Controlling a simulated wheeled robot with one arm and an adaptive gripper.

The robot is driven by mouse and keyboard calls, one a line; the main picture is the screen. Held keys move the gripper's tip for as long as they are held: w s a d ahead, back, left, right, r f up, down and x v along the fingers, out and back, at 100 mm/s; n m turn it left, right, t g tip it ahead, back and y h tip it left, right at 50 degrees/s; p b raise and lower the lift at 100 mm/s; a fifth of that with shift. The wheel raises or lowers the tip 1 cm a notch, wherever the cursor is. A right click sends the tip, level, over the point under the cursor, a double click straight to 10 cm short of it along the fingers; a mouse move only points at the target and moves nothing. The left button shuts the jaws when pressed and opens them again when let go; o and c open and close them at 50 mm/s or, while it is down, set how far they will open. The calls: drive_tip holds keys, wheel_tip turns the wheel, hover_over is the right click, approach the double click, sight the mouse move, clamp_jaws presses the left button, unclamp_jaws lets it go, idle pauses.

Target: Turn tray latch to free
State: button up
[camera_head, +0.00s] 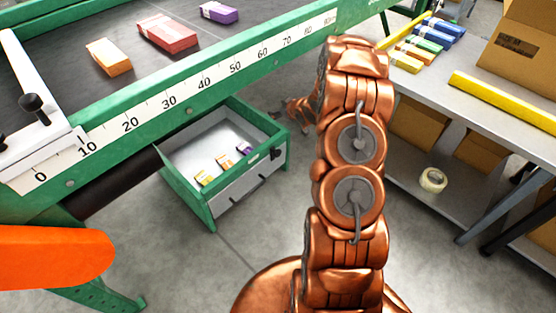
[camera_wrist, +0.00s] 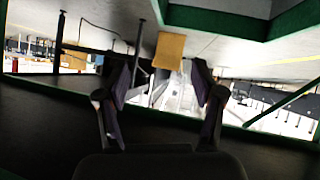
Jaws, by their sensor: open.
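The tray (camera_head: 222,195) is a grey drawer in a green frame under the machine, with small orange and purple cartons (camera_head: 222,162) in it. A small dark fitting (camera_head: 276,153), which may be the latch, sits near the right end of its front; its turn position is too small to tell. A dark handle shows lower on the front. My gripper (camera_wrist: 163,88) shows in the wrist view with its two dark fingers apart and nothing visibly held between them. In the head view my copper arm rises right of the tray, and I cannot make out the fingers.
The green machine rail with a ruler (camera_head: 190,107) runs above the tray. Cartons (camera_head: 167,34) lie on the dark bed. A grey bench (camera_head: 482,125) with cartons and a yellow bar stands at right. A tape roll (camera_head: 433,180) lies on its lower shelf. Floor before the tray is clear.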

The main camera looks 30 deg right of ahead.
wheel_tip(320, 180, down, 15)
drive_tip(key=s+d+t+y+b, duration=0.2)
drive_tip(key=t+b, duration=0.1)
drive_tip(key=b, duration=0.3)
drive_tip(key=t+y+b, duration=0.2)
drive_tip(key=t+b, duration=0.1)
drive_tip(key=b, duration=0.2)
approach(279, 154)
drive_tip(key=d+x, duration=0.1)
drive_tip(key=x, duration=0.2)
drive_tip(key=shift+a+b+x, duration=0.2)
drive_tip(key=shift+b+x, duration=0.25)
drive_tip(key=shift+x, duration=0.85)
drive_tip(key=shift+a+b+x, duration=0.15)
drive_tip(key=shift+b+x, duration=0.3)
drive_tip(key=shift+x, duration=0.85)
drive_tip(key=shift+a+b+x, duration=0.2)
drive_tip(key=shift+b+x, duration=0.25)
drive_tip(key=shift+x, duration=0.9)
drive_tip(key=shift+s, duration=0.15)
clamp_jaws()
